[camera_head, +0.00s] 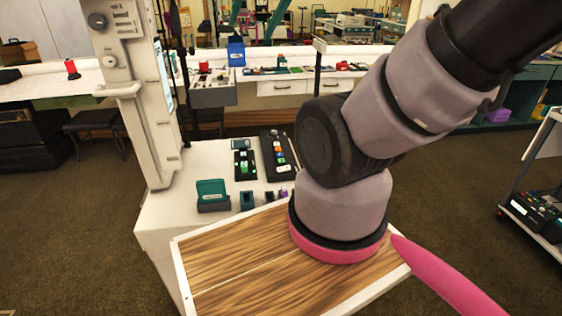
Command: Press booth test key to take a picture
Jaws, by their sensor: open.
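A white booth column (143,95) stands upright at the left, with a narrow screen on its right side. Beside its foot is a white table (172,213). On the table lies a small black key panel (246,166) with green keys. To its right lies a longer black panel (279,156) with white, orange, green and blue buttons. I cannot tell which key is the booth test key. My arm crosses the right half of the view, and its lower links stand in front of the table's right side. My gripper is out of the picture.
A teal open box (212,195) and a small teal block (247,201) stand at the table's front, with small purple items to the right. A black stool (95,125) stands left. A cart (535,215) is at the right edge. Brown carpet is clear behind the table.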

